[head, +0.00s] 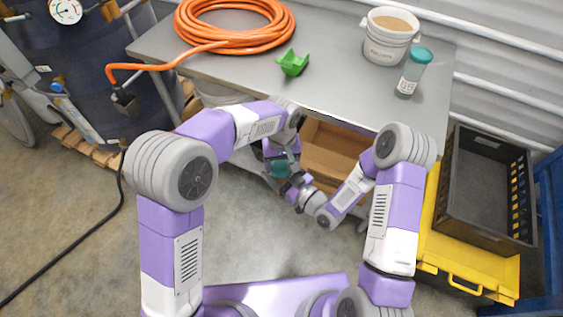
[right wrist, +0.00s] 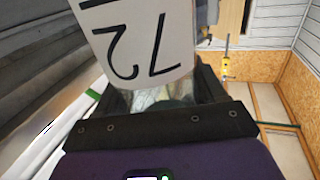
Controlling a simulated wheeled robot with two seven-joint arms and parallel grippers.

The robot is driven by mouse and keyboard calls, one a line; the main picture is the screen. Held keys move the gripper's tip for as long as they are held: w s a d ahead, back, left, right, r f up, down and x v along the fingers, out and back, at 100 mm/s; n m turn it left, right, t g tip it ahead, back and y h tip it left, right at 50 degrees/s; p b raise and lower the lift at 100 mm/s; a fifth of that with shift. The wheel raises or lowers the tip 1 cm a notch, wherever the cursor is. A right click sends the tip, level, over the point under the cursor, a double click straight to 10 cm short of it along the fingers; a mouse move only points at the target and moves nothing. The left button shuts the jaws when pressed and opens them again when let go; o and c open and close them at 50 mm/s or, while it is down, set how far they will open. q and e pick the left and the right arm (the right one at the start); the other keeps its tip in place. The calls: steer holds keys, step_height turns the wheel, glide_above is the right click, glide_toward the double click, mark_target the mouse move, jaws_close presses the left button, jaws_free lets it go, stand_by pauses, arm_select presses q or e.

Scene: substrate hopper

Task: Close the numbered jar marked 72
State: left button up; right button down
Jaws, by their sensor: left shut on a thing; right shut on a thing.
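A clear jar (right wrist: 130,100) with a white label reading 72, upside down in the picture, fills the middle of the right wrist view. My right gripper (right wrist: 165,125) is shut on it. In the head view my two grippers meet below the table's front edge. A teal lid (head: 280,168) shows between them, with my left gripper (head: 280,156) shut on it from above and my right gripper (head: 291,184) just below. The jar's body is mostly hidden there, and I cannot tell whether the lid touches its rim.
On the grey table (head: 335,75) stand another teal-lidded jar (head: 414,72), number unreadable, a white bucket (head: 388,38), a green scoop (head: 292,63) and a coiled orange hose (head: 235,40). A cardboard box (head: 330,150) sits beneath. A dark crate (head: 487,190) stands right.

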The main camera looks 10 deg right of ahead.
arm_select(q)
steer(key=o, duration=1.2)
steer(key=shift+c, duration=0.2)
steer(key=shift+r, duration=2.3)
steer(key=shift+o, duration=0.2)
step_height(320, 180, up, 12)
